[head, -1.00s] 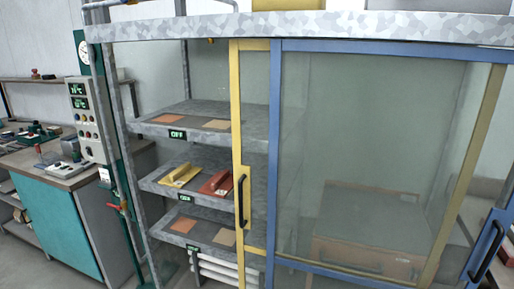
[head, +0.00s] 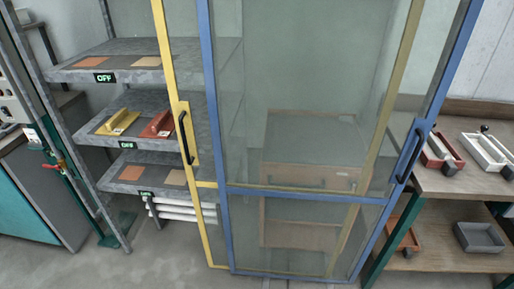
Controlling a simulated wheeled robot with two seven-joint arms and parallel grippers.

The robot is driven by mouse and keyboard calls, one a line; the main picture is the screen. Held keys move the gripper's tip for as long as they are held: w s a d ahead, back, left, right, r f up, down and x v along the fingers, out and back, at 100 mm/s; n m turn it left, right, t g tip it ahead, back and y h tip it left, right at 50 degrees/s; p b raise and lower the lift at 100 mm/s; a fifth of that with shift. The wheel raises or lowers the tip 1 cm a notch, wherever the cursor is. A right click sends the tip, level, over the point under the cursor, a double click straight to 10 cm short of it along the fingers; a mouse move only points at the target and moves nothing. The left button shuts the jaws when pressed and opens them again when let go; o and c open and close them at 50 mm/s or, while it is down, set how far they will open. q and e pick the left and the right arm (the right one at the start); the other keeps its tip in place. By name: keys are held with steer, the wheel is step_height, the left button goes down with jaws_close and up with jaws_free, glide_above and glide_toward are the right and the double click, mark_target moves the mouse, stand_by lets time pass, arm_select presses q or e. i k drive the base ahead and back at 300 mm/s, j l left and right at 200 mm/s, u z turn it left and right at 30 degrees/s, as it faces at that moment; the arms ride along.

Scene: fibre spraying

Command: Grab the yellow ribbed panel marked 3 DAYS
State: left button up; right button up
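A yellow piece with a raised bar on top (head: 117,123) lies on the left part of the middle shelf of the cabinet in the head view. It is the only small yellow piece I see on the shelves. It is too small to read any 3 DAYS mark or make out ribs. A similar red piece (head: 158,126) lies to its right, close to the yellow door frame. The middle shelf (head: 150,99) is open at the front left, where the yellow piece lies. Neither of my grippers shows.
A yellow-framed door (head: 188,135) and a blue-framed glass door (head: 218,140) cover the cabinet's middle and right. Orange and tan squares lie on the shelves above and below. A wooden bench (head: 455,185) with trays stands at right. A teal cabinet (head: 35,205) stands at left. Floor shows in front.

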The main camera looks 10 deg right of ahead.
mark_target(119, 123)
steer(key=i+j+u, duration=0.15)
steer(key=i, duration=0.4)
steer(key=i+j+u, duration=0.2)
steer(key=i, duration=0.4)
steer(key=k+j, duration=0.05)
